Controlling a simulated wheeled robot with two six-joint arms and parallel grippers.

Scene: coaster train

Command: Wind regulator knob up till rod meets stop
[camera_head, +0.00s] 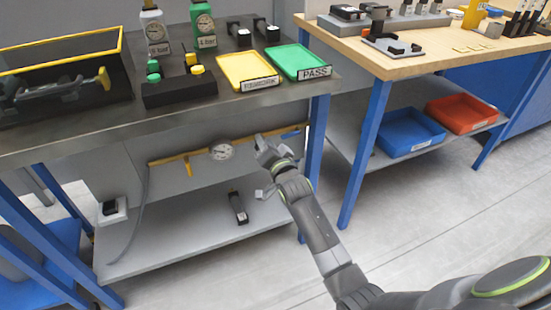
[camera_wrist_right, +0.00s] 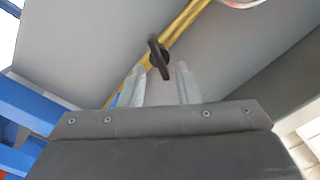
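The regulator knob (camera_wrist_right: 158,57) is a black winged knob on the yellow pipe (camera_wrist_right: 186,27) in the right wrist view. It stands between and slightly beyond the fingertips of my right gripper (camera_wrist_right: 161,70), with a visible gap on each side. In the head view, my right gripper (camera_head: 266,158) is under the steel bench, at the right part of the yellow pipe (camera_head: 198,152), and it hides the knob. A round white gauge (camera_head: 221,149) sits on the pipe to its left. I cannot make out the rod or its stop. My left gripper is not in view.
The steel bench top (camera_head: 190,112) lies above the gripper, and a blue leg (camera_head: 316,150) stands close to its right. A black block (camera_head: 238,207) lies on the grey lower shelf (camera_head: 190,228). A grey hose (camera_head: 141,215) hangs at the left.

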